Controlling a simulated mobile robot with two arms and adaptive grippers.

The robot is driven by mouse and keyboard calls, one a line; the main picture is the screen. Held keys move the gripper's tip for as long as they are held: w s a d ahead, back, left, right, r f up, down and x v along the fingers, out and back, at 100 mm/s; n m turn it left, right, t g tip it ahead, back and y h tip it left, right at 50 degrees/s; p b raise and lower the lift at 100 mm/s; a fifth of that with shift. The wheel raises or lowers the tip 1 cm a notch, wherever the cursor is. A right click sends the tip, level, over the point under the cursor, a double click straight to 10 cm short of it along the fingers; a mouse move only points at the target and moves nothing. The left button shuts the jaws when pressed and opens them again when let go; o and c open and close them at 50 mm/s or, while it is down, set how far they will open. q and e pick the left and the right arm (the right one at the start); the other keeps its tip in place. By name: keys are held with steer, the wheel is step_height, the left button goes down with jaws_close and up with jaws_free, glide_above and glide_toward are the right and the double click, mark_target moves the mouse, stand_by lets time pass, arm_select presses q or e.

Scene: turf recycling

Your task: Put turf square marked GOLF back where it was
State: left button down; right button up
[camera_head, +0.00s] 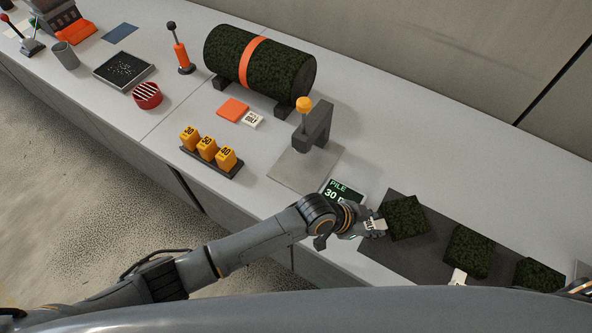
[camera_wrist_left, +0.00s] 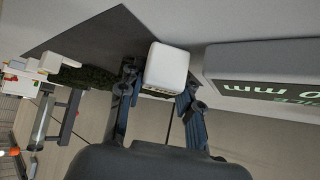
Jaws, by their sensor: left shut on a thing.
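My left gripper (camera_head: 368,224) is at the left edge of a dark green turf square (camera_head: 405,217). It is shut on a white tag block (camera_head: 376,225) at that square's side; the small lettering is too blurred to read for certain. In the left wrist view the white block (camera_wrist_left: 167,66) sits between the blue-grey fingers, with dark turf (camera_wrist_left: 95,78) behind them. The square is over the left end of a dark grey mat (camera_head: 376,246); I cannot tell whether it touches it.
Two more turf squares (camera_head: 469,251) (camera_head: 539,274) lie to the right on the mat. A PILE display (camera_head: 343,190) stands close behind my left gripper. A press stand (camera_head: 316,128), yellow blocks (camera_head: 208,149) and a turf roll (camera_head: 285,75) are farther left.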

arm_select(q)
steer(key=shift+f, duration=0.3)
steer(key=c, duration=0.8)
jaws_free()
steer(key=shift+a+r, duration=0.1)
steer(key=v, duration=1.2)
